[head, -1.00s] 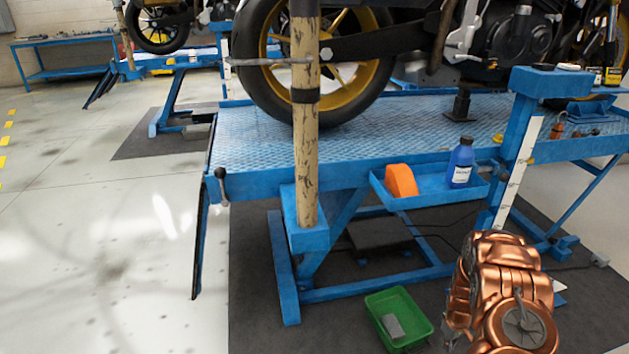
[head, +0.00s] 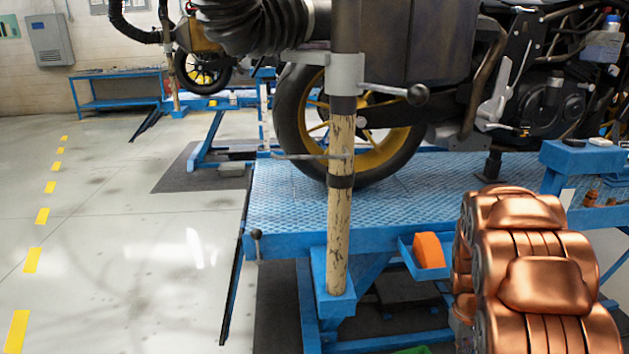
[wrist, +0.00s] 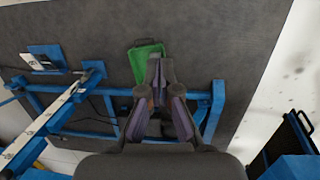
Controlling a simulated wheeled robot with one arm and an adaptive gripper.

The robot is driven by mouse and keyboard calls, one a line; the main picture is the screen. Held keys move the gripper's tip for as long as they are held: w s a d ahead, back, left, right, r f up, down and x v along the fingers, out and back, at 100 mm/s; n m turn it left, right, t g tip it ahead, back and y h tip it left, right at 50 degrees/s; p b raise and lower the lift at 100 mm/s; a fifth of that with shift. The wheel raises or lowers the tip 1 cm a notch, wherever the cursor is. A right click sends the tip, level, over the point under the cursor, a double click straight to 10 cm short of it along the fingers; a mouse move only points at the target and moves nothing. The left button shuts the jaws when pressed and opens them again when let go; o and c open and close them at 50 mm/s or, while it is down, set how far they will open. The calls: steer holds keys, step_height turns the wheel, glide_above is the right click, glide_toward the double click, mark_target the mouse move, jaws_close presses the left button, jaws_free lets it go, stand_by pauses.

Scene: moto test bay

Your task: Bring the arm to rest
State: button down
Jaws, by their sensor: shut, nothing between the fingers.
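My gripper (wrist: 159,72) shows in the wrist view, pointing down with its fingers together and nothing between them. Past its fingertips, a green tray (wrist: 147,48) lies on the dark floor mat (wrist: 215,40); I cannot tell the exact height between them. In the head view my copper-coloured arm fills the lower right, folded upright in front of the blue lift. The gripper itself is out of the head view.
The blue motorcycle lift (head: 290,205) stands ahead, with a worn post (head: 340,230) at its corner. A blue side tray (head: 408,258) holding an orange object (head: 429,250) is close beside my arm. Open pale floor (head: 120,260) lies to the left.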

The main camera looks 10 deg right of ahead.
steer(key=s+a+r+p, duration=0.45)
steer(key=a+r, duration=0.25)
steer(key=r, duration=0.3)
steer(key=s+a+r+p, duration=0.3)
steer(key=s+a+r, duration=0.3)
steer(key=r, duration=0.4)
steer(key=s+a+r+p, duration=0.3)
steer(key=s+a+r, duration=0.2)
steer(key=s+r, duration=0.1)
steer(key=s+a+r+y+p, duration=0.1)
steer(key=s+a+r+p, duration=0.2)
steer(key=s, duration=0.6)
steer(key=shift+a+r+p, duration=0.35)
steer(key=shift+a+r, duration=0.75)
steer(key=shift+r, duration=0.45)
